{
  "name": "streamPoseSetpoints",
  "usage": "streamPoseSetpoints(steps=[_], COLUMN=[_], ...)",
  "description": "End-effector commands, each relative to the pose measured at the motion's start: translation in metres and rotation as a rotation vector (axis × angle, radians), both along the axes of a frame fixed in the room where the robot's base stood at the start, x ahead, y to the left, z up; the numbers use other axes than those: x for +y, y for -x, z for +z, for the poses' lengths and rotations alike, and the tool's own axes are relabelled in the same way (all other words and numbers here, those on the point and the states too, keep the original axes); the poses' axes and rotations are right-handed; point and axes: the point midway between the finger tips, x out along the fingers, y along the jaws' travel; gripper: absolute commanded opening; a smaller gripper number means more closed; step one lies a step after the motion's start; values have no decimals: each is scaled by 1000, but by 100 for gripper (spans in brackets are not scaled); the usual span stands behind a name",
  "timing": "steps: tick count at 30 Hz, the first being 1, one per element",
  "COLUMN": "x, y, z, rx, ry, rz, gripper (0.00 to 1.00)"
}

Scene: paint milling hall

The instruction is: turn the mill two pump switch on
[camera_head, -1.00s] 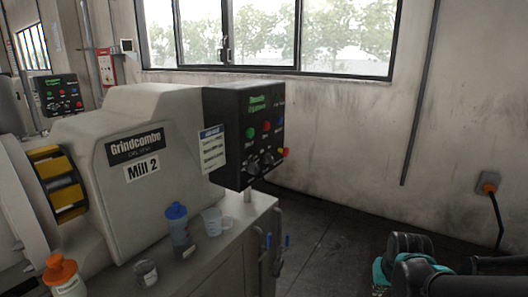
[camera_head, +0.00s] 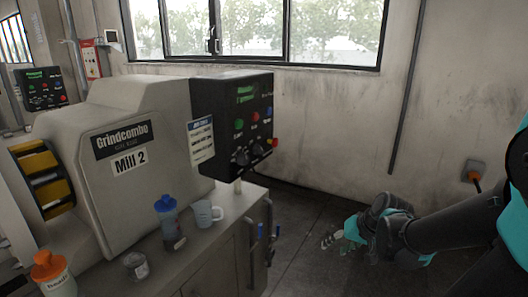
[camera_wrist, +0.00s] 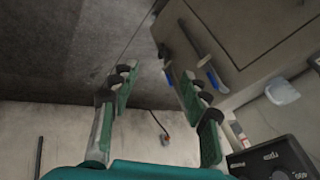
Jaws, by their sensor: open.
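The black control panel (camera_head: 240,115) stands at the right end of the machine labelled Mill 2 (camera_head: 130,150). It has a green display, green, red and blue buttons, dark rotary switches (camera_head: 243,156) below them, and a red-and-yellow stop button at its right edge. The lettering by the switches is too small to read. In the wrist view part of the panel (camera_wrist: 270,160) shows at lower right with dark knobs. My gripper (camera_head: 338,238) is low over the floor, right of the panel and apart from it. In the wrist view its teal fingers (camera_wrist: 155,95) are spread and empty.
A blue-capped bottle (camera_head: 168,220), a cup (camera_head: 206,213), a small jar (camera_head: 136,265) and an orange-capped bottle (camera_head: 52,274) stand on the cabinet. Another panel (camera_head: 40,88) is far left. Floor between cabinet and arm is clear.

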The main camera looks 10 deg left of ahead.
Motion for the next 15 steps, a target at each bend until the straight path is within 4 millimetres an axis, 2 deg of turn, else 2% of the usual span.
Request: streamPoseSetpoints(steps=[1, 3, 7, 10, 15], x=[17, 41, 79, 98, 109], y=[-19, -42, -86, -119, -163], z=[13, 32, 75, 111, 163], rx=[-10, -31, -90, -150, -253], ry=[-84, -209, -443, -617, -853], rz=[23, 58, 119, 160, 201], gripper=[56, 57, 57, 57, 57])
